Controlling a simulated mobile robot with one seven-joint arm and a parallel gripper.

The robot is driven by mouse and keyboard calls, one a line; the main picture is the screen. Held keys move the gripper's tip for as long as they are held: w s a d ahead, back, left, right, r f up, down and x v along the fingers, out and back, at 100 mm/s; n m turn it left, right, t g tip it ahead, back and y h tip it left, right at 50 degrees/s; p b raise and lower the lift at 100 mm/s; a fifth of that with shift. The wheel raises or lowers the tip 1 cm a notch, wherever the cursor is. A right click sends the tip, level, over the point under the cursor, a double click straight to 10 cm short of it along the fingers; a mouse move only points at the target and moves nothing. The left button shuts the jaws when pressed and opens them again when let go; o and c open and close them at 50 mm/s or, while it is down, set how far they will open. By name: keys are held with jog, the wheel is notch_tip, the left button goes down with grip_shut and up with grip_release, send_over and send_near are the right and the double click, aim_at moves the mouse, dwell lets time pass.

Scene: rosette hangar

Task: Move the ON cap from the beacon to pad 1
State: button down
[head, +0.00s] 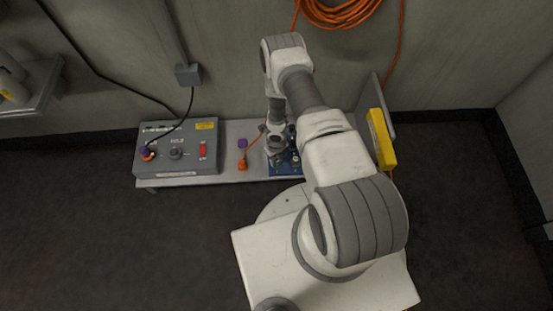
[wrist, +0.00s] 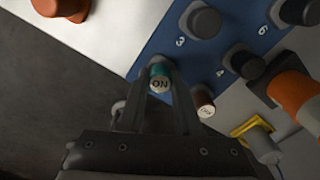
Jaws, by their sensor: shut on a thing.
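The ON cap (wrist: 160,74) is a small teal cap with a pale end marked "ON". My gripper (wrist: 158,92) is shut on it, and the cap sits between the fingertips in the wrist view. Behind it is the edge of a blue board (wrist: 162,46) with printed numbers 3, 4 and 6 beside dark round knobs. I cannot tell whether the cap touches the board. Pad 1 and its number do not show in the wrist view. In the head view the blue board (head: 286,170) is partly hidden by my arm. I cannot pick out the beacon for certain.
A brown cap (wrist: 204,103) with a marked end is right of my fingers. An orange cylinder (wrist: 294,88) and a yellow-framed part (wrist: 250,127) lie further right. In the head view a grey control box (head: 178,167) and an orange-and-purple piece (head: 242,154) stand left of the board.

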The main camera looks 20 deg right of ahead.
jog(key=c, duration=0.5)
grip_release()
notch_tip(320, 180, up, 17)
jog(key=p, duration=0.7)
jog(key=shift+r, duration=0.2)
